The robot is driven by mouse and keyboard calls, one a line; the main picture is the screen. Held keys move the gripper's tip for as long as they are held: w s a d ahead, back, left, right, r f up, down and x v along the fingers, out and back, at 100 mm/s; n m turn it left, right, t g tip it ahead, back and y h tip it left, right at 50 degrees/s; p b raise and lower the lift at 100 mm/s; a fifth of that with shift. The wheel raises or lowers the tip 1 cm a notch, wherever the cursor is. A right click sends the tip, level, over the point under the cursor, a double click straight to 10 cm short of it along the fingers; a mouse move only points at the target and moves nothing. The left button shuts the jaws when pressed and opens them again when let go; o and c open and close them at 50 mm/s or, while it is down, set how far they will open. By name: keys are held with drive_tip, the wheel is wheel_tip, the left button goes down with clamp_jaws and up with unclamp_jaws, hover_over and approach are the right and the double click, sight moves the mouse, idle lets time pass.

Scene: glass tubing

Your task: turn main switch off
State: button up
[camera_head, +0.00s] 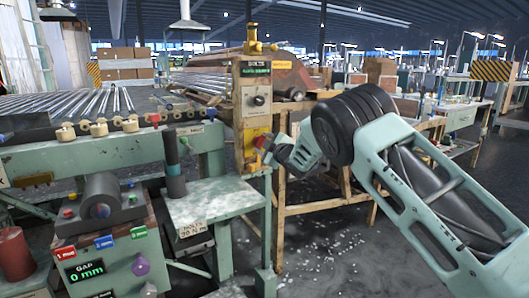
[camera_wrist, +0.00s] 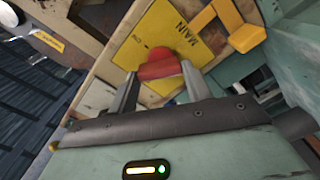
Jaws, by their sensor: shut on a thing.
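The main switch is a red knob (camera_wrist: 160,66) on a yellow plate (camera_wrist: 187,30) with the word MAIN, seen close in the wrist view. In the head view the yellow plate (camera_head: 254,136) is low on an upright yellow and wooden post. My gripper (camera_wrist: 158,82) is shut on the red knob, with one grey finger on each side of it. In the head view my gripper (camera_head: 264,150) reaches the post from the right and covers part of the plate. Small lettering beside the knob is too blurred to read for certain.
A yellow bracket (camera_wrist: 232,25) sticks out near the plate in the wrist view. A green side table (camera_head: 215,198) stands left of the post, and a machine with a GAP display (camera_head: 87,271) is at lower left.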

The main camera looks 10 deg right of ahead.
drive_tip(key=n+b, duration=0.3)
drive_tip(key=n, duration=0.1)
drive_tip(key=shift+a+f, duration=0.1)
drive_tip(key=shift+f, duration=0.1)
drive_tip(key=shift+n+b, duration=1.15)
drive_tip(key=shift+n, duration=0.15)
drive_tip(key=o, duration=1)
drive_tip(key=shift+r, duration=0.1)
drive_tip(key=shift+s, duration=0.1)
drive_tip(key=p+v, duration=0.1)
drive_tip(key=v, duration=1.6)
drive_tip(key=shift+s+p, duration=0.15)
drive_tip(key=shift+p, duration=0.15)
